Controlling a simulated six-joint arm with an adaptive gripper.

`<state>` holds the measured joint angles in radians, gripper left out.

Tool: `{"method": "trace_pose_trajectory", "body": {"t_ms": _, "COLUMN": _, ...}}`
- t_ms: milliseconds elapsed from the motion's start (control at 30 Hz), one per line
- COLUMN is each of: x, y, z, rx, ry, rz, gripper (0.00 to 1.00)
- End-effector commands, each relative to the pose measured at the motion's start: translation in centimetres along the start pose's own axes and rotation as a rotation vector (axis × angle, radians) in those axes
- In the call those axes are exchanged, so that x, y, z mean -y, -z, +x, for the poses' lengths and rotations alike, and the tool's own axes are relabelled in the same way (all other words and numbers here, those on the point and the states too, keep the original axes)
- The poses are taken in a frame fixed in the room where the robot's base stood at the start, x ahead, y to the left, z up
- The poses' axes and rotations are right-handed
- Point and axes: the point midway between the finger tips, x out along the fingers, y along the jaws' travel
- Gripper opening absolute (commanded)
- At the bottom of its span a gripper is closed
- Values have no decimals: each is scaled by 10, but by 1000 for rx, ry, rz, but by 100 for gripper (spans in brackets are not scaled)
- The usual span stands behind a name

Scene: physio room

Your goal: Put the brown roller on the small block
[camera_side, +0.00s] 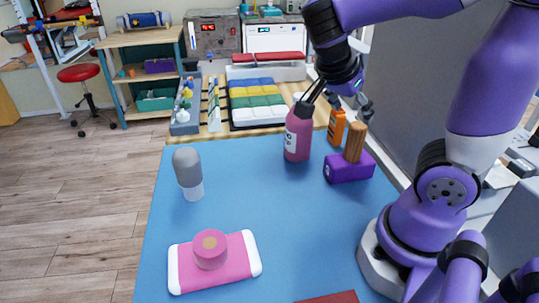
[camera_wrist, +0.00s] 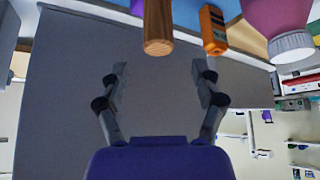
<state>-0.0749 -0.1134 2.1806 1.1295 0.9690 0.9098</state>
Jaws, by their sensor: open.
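The brown roller (camera_side: 355,142) is a short wooden cylinder. It stands upright, leaning slightly, on top of the small purple block (camera_side: 343,172) at the right side of the blue table. In the wrist view the roller (camera_wrist: 158,28) shows at the top, its end toward the camera, with a sliver of the purple block (camera_wrist: 137,6) beside it. My gripper (camera_side: 350,101) is above and a little behind the roller, apart from it. In the wrist view my gripper (camera_wrist: 160,76) is open, with nothing between the fingers.
A pink bottle (camera_side: 298,138) stands left of the block, and an orange device (camera_side: 336,126) is just behind it. A grey bottle (camera_side: 188,172) and a pink-and-white pad (camera_side: 234,265) with a round pink piece on top are further left. The table's middle is clear.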

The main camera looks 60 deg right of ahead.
Motion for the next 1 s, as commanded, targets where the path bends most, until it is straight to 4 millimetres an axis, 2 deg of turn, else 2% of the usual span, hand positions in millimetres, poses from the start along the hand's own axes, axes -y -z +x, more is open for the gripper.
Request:
{"method": "trace_pose_trajectory", "body": {"t_ms": 67, "x": 3, "y": -6, "z": -6, "rx": 44, "ry": 59, "rz": -123, "gripper": 76}}
{"method": "trace_pose_trajectory", "body": {"t_ms": 167, "x": 9, "y": -23, "z": -16, "rx": 125, "ry": 223, "rz": -450, "gripper": 76}}
{"method": "trace_pose_trajectory", "body": {"t_ms": 267, "x": 11, "y": -50, "z": -34, "rx": 163, "ry": 452, "rz": -847, "gripper": 76}}
{"method": "trace_pose_trajectory", "body": {"t_ms": 400, "x": 1, "y": -86, "z": -62, "rx": 123, "ry": 746, "rz": -1302, "gripper": 76}}
{"method": "trace_pose_trajectory", "body": {"t_ms": 500, "x": -7, "y": -101, "z": -75, "rx": 76, "ry": 878, "rz": -1492, "gripper": 76}}
{"method": "trace_pose_trajectory", "body": {"t_ms": 633, "x": -12, "y": -109, "z": -80, "rx": 52, "ry": 934, "rz": -1578, "gripper": 76}}
{"method": "trace_pose_trajectory", "body": {"t_ms": 1000, "x": -11, "y": -109, "z": -80, "rx": 54, "ry": 932, "rz": -1576, "gripper": 76}}
